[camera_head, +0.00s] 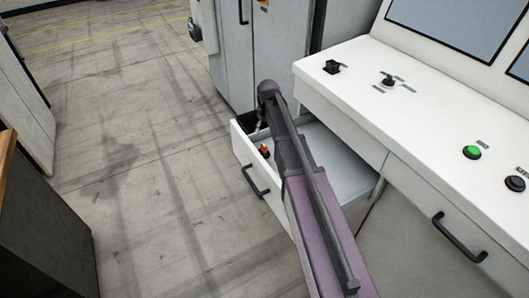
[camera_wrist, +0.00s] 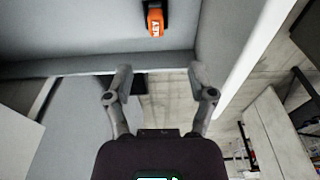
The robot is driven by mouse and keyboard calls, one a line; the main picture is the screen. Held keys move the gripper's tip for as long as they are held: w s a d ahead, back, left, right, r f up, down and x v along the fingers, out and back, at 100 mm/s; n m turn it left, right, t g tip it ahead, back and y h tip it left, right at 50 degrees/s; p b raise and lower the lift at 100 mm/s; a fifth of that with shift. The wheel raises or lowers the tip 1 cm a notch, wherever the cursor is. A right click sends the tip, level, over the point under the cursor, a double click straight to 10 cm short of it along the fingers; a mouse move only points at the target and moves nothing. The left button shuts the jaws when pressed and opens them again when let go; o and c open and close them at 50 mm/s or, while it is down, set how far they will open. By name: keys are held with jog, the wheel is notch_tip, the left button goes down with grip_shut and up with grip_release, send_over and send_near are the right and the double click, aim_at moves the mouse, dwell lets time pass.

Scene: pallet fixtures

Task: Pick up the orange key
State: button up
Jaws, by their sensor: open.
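The orange key (camera_head: 264,150) lies in the open white drawer (camera_head: 283,204), near its front wall. In the wrist view the key (camera_wrist: 156,22) is at the top centre, with a dark part above its orange body and pale lettering on it. My gripper (camera_wrist: 161,74) is open and empty, its two fingers spread apart. The key shows beyond the fingertips in that view, not between them. In the head view my arm reaches over the drawer and hides part of its inside; the fingers are hard to make out there.
The drawer's dark handle (camera_head: 255,183) faces the open floor (camera_head: 130,150). A white console (camera_head: 420,110) with a green button (camera_head: 472,152) stands above the drawer on the right. A grey cabinet (camera_head: 235,55) stands behind. Dark furniture (camera_head: 40,225) is at the left edge.

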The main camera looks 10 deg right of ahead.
aim_at(264, 145)
jog(key=shift+w+a+f+b, duration=0.1)
jog(key=shift+w+f+b, duration=0.05)
jog(key=shift+f+b, duration=1.05)
jog(key=shift+w+f+b, duration=0.15)
jog(key=shift+f+b, duration=0.9)
jog(key=shift+f, duration=0.2)
jog(key=shift+w+a+f+b, duration=0.1)
jog(key=shift+w+f+b, duration=0.05)
jog(key=shift+f+b, duration=1.05)
jog(key=shift+f, duration=0.1)
jog(key=shift+d+f, duration=0.1)
jog(key=f+b, duration=0.3)
jog(key=shift+w+d, duration=0.15)
jog(key=shift+w, duration=0.2)
jog(key=shift+w+f+b, duration=0.15)
jog(key=shift+f+b, duration=0.8)
jog(key=shift+b, duration=0.1)
grip_shut()
